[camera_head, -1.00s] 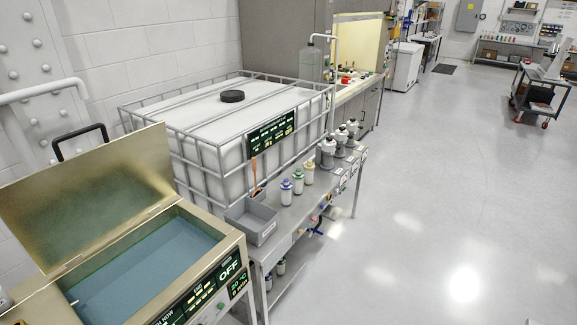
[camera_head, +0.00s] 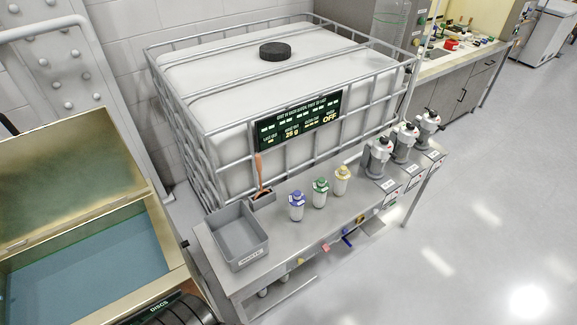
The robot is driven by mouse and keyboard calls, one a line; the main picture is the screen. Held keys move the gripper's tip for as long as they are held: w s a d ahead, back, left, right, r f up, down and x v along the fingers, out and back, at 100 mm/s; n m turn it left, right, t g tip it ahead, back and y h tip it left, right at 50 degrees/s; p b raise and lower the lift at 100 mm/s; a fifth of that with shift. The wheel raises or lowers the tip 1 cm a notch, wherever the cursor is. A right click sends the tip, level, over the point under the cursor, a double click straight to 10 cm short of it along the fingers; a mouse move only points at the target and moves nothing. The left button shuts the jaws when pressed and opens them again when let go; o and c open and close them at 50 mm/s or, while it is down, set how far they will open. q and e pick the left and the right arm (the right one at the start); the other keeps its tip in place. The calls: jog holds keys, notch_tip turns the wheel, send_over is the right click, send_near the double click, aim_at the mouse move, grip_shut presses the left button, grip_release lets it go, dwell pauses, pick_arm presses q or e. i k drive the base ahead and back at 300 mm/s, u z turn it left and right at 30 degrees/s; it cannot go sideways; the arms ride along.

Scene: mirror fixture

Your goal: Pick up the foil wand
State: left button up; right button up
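A thin upright tool with an orange-brown handle (camera_head: 259,170) stands in a small grey holder (camera_head: 263,199) on the steel bench, against the front of the caged white tank. It may be the foil wand; its lower end is hidden in the holder. No other wand-like thing shows clearly. Neither of my grippers is in view, and nothing touches the tool.
The steel bench (camera_head: 284,230) carries a grey bin (camera_head: 239,238), several capped bottles and grey dispensers (camera_head: 380,158). The caged tank (camera_head: 215,90) stands behind it. An open brass-coloured bath (camera_head: 90,262) is at left. Floor (camera_head: 480,200) at right is clear.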

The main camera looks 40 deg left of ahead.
aim_at(258, 157)
jog(key=i, duration=1.6)
jog(key=u, duration=3.5)
